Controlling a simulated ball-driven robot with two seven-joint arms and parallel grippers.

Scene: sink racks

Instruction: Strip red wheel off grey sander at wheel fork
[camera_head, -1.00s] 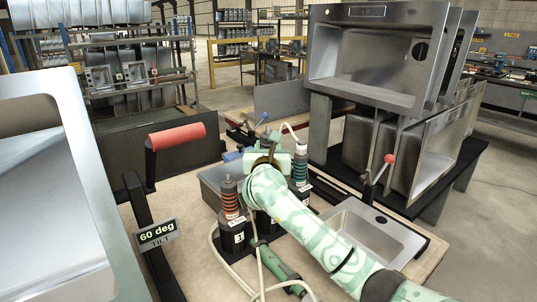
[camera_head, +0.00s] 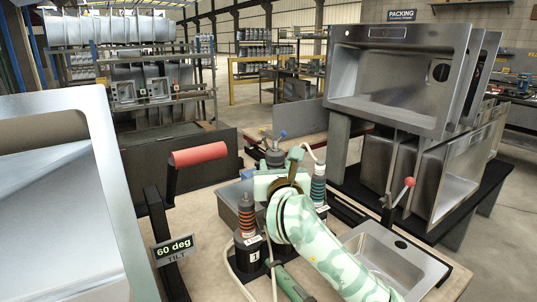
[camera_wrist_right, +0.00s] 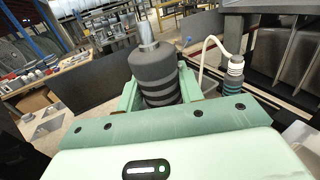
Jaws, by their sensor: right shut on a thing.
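My right gripper (camera_wrist_right: 158,92) is shut on a dark grey sander (camera_wrist_right: 154,72) with light grey bands and a metal stub on top. In the head view, the top of this sander (camera_head: 275,157) shows just beyond my right gripper (camera_head: 278,178). A sander with orange-red bands (camera_head: 247,217) stands upright at the left, in a black holder marked 1. A sander with teal bands (camera_head: 318,188) stands at the right; it also shows in the right wrist view (camera_wrist_right: 234,74). I cannot make out a red wheel on the grey sander or a wheel fork. My left gripper is not in view.
A large steel sink (camera_head: 60,215) fills the left, beside a stand with a red roller (camera_head: 198,154) and a "60 deg" sign (camera_head: 174,250). A small sink (camera_head: 385,262) and a red-knobbed lever (camera_head: 408,182) are at right. A green tool and cables lie in front.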

